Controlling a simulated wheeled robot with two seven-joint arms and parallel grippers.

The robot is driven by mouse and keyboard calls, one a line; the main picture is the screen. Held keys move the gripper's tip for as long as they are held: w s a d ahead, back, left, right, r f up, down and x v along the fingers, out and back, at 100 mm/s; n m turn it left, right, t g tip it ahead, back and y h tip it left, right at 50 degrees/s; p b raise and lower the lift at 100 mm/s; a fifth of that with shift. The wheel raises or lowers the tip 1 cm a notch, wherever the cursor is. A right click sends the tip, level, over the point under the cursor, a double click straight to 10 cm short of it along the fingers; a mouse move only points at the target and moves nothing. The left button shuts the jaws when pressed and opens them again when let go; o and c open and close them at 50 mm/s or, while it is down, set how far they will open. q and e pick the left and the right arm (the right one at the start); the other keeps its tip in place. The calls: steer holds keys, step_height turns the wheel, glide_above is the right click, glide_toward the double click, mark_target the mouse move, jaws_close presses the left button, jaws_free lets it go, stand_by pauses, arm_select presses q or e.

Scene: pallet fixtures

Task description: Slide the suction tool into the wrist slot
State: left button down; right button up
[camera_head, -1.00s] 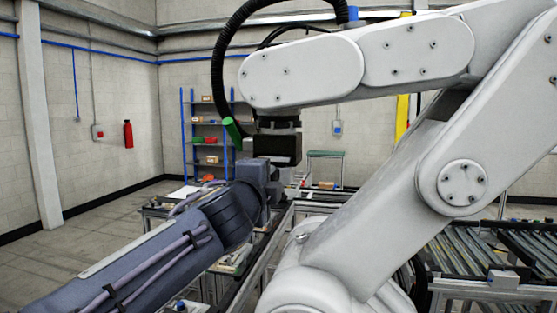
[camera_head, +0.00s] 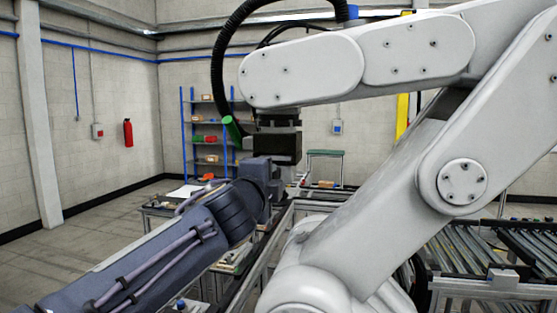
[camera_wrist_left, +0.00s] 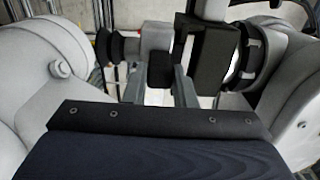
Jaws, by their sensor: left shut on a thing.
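My left gripper (camera_head: 279,184) is just below the black wrist block (camera_head: 277,147) at the end of the white robot arm (camera_head: 300,79). In the left wrist view, my gripper's fingers (camera_wrist_left: 160,88) are closed around a dark block of the suction tool (camera_wrist_left: 155,40). In the head view the tool is mostly hidden. My right gripper is not in view.
The white arm's lower links (camera_head: 400,205) fill the right side, close to my left arm. A black hose (camera_head: 220,65) loops at its wrist, beside a green cylinder (camera_head: 232,128). A roller conveyor (camera_head: 480,255) is at the right. Open floor lies at the left.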

arm_select(q)
steer(key=c, duration=1.1)
jaws_free()
steer(key=shift+r, duration=0.1)
